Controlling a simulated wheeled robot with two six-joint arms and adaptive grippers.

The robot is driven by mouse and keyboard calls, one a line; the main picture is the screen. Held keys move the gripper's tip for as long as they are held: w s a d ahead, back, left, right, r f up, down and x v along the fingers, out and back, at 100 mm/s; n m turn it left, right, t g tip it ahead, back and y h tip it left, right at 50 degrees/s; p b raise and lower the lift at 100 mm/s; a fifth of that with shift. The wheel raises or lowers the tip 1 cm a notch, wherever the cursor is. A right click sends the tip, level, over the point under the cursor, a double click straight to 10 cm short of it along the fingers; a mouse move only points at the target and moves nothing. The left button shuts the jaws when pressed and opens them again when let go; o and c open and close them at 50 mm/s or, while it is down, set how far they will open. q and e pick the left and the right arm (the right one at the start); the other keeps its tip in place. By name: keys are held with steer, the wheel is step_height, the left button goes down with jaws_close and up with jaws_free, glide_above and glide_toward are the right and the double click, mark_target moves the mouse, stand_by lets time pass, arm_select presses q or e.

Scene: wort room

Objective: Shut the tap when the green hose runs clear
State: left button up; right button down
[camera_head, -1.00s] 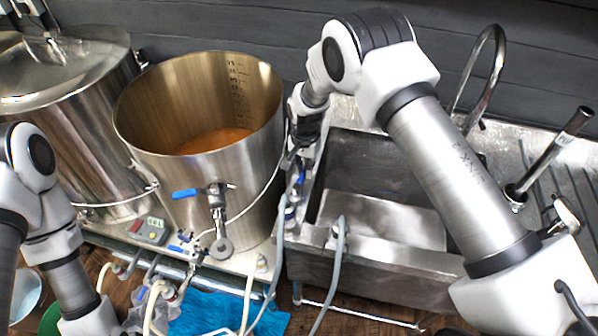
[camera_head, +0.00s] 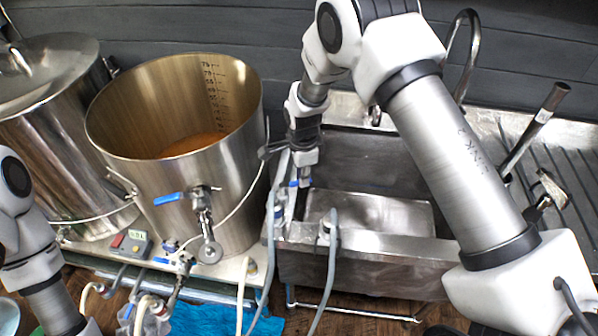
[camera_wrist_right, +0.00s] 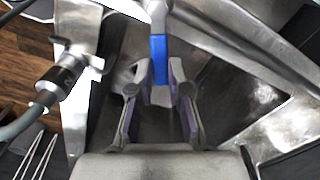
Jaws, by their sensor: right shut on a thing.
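My right gripper (camera_head: 304,178) points down at the left rim of the sink (camera_head: 350,262). In the right wrist view its fingers (camera_wrist_right: 160,95) are shut on the end of a blue tap lever (camera_wrist_right: 159,58), which runs away from between them. In the head view only a bit of blue shows beside the fingers. A grey hose (camera_head: 333,250) goes over the sink's front rim; a hose with a dark connector (camera_wrist_right: 62,78) shows in the wrist view. No hose looks clearly green, and no flowing liquid can be made out. My left gripper is out of view.
A large open steel kettle (camera_head: 215,160) with amber liquid and a blue-handled valve (camera_head: 168,199) stands left of the sink. A lidded steel vessel (camera_head: 60,150) is further left. A curved faucet (camera_head: 470,50) rises behind my right arm. The sink basin looks empty.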

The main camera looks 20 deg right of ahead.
steer(key=s+m, duration=0.2)
steer(key=m, duration=0.1)
steer(key=s+m, duration=0.1)
steer(key=m, duration=0.1)
steer(key=shift+a+f, duration=0.25)
steer(key=shift+a, duration=0.1)
steer(key=shift+s, duration=0.1)
steer(key=c, duration=1.1)
jaws_free()
steer(key=shift+d, duration=0.1)
step_height(320, 180, up, 12)
steer(key=shift+w, duration=0.2)
